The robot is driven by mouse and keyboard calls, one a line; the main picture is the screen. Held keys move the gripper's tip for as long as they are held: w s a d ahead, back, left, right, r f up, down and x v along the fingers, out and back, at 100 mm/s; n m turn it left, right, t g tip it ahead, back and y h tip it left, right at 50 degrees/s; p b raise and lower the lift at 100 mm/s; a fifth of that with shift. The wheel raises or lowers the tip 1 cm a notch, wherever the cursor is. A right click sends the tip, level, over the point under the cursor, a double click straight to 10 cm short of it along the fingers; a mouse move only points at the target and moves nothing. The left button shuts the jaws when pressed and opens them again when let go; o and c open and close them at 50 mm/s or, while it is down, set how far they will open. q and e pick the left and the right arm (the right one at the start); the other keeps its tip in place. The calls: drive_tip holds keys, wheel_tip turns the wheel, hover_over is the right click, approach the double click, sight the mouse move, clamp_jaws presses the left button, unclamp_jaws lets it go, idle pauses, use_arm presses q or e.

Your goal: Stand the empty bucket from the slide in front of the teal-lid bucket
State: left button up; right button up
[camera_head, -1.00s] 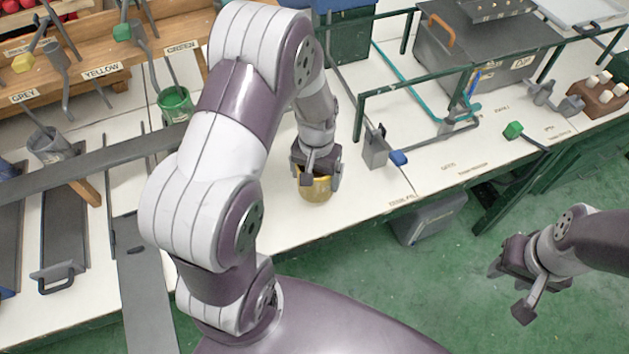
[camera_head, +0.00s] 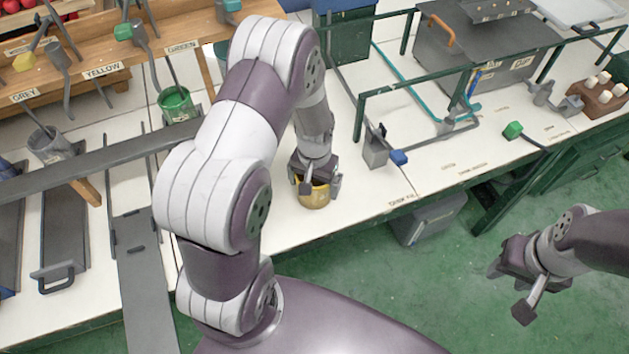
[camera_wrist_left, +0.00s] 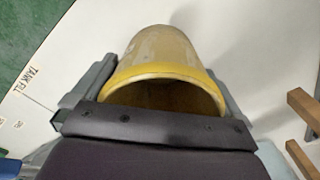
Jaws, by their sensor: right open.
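A yellow bucket (camera_head: 314,197) is near the front edge of the white bench, below my left gripper (camera_head: 315,178). In the left wrist view the bucket (camera_wrist_left: 165,52) has its open mouth toward the camera and a dark, empty-looking inside. The left gripper's fingers (camera_wrist_left: 165,95) lie close along both its sides, shut on it. I cannot tell whether its base touches the bench. A teal patch (camera_head: 221,49), perhaps the teal lid, shows behind my left arm, mostly hidden. A grey slide (camera_head: 143,285) runs down at left. My right gripper (camera_head: 520,278) is open and empty over the floor.
A green bucket (camera_head: 176,103) and a grey bucket (camera_head: 50,146) stand below labelled taps at left.

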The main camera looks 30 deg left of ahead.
use_arm(q)
wheel_tip(320, 180, up, 12)
drive_tip(key=s+d+r, duration=0.1)
drive_tip(key=s+d, duration=0.1)
drive_tip(key=s, duration=0.2)
drive_tip(key=s+d+r+m+t, duration=0.1)
drive_tip(key=s+d+r, duration=0.1)
drive_tip(key=s, duration=0.3)
drive_tip(key=shift+s+d+r, duration=0.2)
drive_tip(key=shift+d+r, duration=0.05)
drive_tip(key=shift+d, duration=0.25)
